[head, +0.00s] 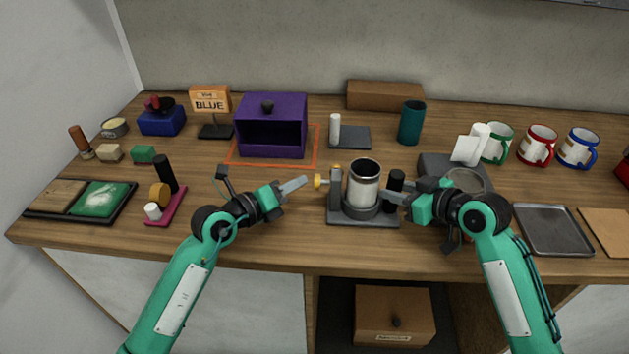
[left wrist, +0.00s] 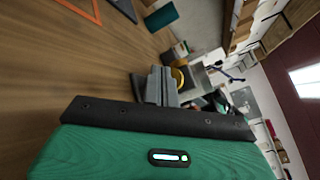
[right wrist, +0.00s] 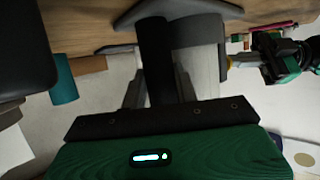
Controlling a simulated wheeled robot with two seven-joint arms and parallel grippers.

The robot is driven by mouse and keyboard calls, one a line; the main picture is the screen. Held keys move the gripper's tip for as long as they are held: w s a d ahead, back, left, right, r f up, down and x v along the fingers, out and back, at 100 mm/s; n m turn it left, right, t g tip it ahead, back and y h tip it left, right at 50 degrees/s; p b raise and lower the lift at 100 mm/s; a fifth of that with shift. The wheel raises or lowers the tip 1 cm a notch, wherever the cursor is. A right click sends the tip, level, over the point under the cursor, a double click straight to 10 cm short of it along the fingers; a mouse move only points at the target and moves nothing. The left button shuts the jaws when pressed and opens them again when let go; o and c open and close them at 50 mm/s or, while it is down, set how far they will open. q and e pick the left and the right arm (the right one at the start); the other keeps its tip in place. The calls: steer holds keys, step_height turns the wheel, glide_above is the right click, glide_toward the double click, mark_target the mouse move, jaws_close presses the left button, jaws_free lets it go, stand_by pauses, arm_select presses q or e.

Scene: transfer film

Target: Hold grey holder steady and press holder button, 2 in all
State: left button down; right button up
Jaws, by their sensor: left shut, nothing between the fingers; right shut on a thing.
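The grey holder (head: 346,220) stands front centre on the table, a dark base with a grey post on its left and a silver cup (head: 363,186) upright in it. A yellow button (head: 319,182) sticks out from the post's left side; it also shows in the left wrist view (left wrist: 179,77). My left gripper (head: 304,181) is shut and empty, its tips just left of the button with a small gap. A black upright handle (head: 396,181) stands at the holder's right. My right gripper (head: 389,197) is shut on this handle, which also shows between its fingers in the right wrist view (right wrist: 155,50).
A grey machine-like block (head: 457,170) lies behind my right gripper. A purple box (head: 271,126) stands at the back left, and a teal cup (head: 411,123) at the back. A pink stand (head: 168,207) is left of my left arm. A metal tray (head: 552,230) lies right.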

arm_select(q)
steer(key=shift+d, duration=0.1)
steer(key=shift+d, duration=0.35)
steer(key=shift+d, duration=1)
stand_by(1.2)
steer(key=shift+a, duration=1.45)
steer(key=shift+a, duration=2.5)
stand_by(0.3)
steer(key=shift+a, duration=1.9)
